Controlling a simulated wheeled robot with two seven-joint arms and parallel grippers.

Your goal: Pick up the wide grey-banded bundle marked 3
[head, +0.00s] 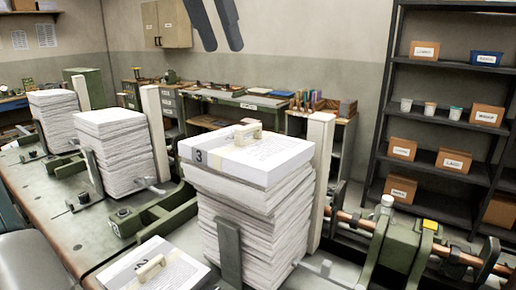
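The bundle marked 3 (272,172) lies flat on top of the tall paper stack in the middle of the head view. Its number sits on a grey patch at the left corner, and a pale loop-shaped handle (247,134) stands on its top. My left gripper (223,46) shows at the top edge as two dark fingers. They are apart with nothing between them, and appear above and clear of the bundle. My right gripper is not in view.
A bundle marked 2 (180,273) with a similar handle lies at the bottom. Pale posts (319,170) and green clamps (229,250) flank the tall stack. Two more paper stacks (117,150) stand to the left. A dark shelf (438,119) with boxes stands at the right.

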